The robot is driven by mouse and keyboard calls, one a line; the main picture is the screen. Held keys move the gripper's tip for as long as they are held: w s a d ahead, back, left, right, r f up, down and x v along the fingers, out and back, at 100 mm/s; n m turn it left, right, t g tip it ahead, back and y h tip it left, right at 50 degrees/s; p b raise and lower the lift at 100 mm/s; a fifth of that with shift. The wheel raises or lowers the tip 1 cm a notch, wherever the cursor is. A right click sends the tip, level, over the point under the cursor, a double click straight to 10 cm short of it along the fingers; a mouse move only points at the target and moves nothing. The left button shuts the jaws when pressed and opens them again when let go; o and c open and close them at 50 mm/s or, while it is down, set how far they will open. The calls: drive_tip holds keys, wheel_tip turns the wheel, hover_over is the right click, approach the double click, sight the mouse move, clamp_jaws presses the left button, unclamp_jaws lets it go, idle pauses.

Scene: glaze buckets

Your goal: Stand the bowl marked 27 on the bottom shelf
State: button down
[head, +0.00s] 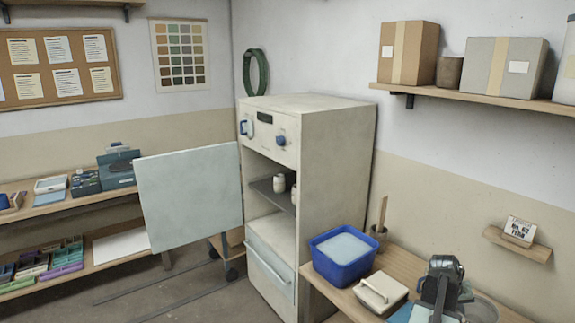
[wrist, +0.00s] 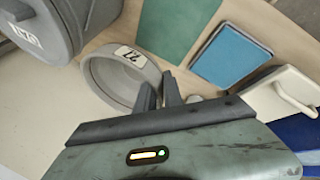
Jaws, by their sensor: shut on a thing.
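The bowl marked 27 (wrist: 96,84) is light grey and round, with a white label on its wall. In the wrist view my gripper (wrist: 160,88) is shut on its near-right wall, one dark finger on each side. My gripper also shows at the lower right of the head view (head: 440,290), low over the worktop. A grey round rim beside it there is partly cut off; I cannot tell if it is this bowl. The pale cabinet (head: 335,160) stands open, with a dark middle shelf (head: 262,187) holding small white jars and an empty-looking bottom shelf (head: 268,228).
The cabinet door (head: 190,195) swings out to the left. A blue tub (head: 343,280) and a white lidded box (head: 381,291) stand on the worktop (head: 330,292) between gripper and cabinet. A grey bucket (wrist: 50,32) is close left of the bowl. A blue tile (wrist: 231,57) lies right.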

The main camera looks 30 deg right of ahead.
wheel_tip(320, 180, up, 8)
drive_tip(key=p, duration=0.8)
wheel_tip(320, 180, down, 8)
drive_tip(key=b, duration=0.8)
drive_tip(key=shift+r, duration=0.1)
